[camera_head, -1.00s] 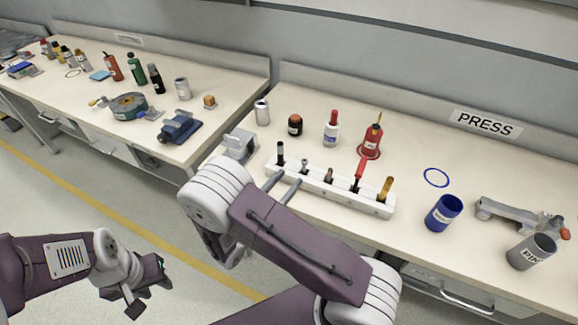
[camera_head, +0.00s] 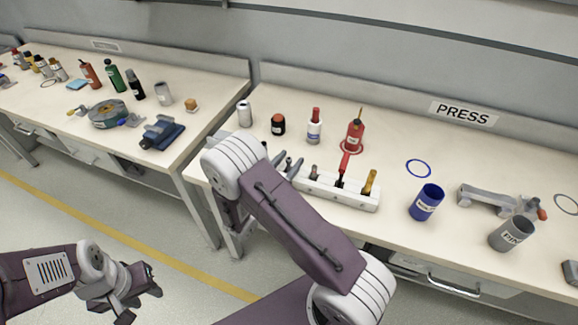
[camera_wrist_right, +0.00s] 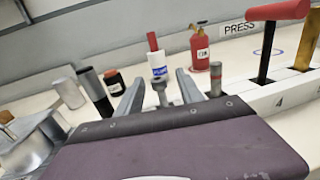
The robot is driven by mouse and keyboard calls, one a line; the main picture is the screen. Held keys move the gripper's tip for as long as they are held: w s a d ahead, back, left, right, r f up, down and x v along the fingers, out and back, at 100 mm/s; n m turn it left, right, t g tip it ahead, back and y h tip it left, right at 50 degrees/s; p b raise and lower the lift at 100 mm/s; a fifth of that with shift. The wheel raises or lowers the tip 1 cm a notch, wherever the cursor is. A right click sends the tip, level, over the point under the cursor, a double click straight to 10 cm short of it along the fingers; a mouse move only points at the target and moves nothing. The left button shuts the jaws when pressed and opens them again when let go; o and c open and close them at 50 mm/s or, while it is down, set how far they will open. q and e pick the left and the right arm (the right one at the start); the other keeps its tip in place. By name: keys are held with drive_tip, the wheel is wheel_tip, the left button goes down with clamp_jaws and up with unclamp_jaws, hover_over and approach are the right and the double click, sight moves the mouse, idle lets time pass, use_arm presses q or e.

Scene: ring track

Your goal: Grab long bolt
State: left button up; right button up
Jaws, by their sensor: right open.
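The long bolt (camera_wrist_right: 160,93) is a grey metal bolt with a wider head, standing upright in a slot of the white rack (camera_head: 335,190). In the right wrist view it appears between the two fingers of my right gripper (camera_wrist_right: 160,76), which are apart on either side of it. Its lower part is hidden behind my wrist. In the head view my right gripper (camera_head: 288,164) is at the rack's left part, and the arm covers that end. My left gripper (camera_head: 138,290) hangs low at the left, over the floor, away from the bench; its jaw opening is unclear.
In the rack are also a black-topped piece (camera_wrist_right: 94,92), a grey-and-red one (camera_wrist_right: 216,78), a red-handled tool (camera_head: 343,168) and a yellow-handled one (camera_head: 370,181). Behind stand a white bottle (camera_head: 315,128) and red can (camera_head: 354,134). A blue cup (camera_head: 427,203) stands right.

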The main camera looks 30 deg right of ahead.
clamp_jaws()
wheel_tip(320, 180, up, 10)
drive_tip(key=shift+f+p, duration=0.1)
drive_tip(key=shift+p, duration=0.9)
drive_tip(key=shift+s, duration=0.1)
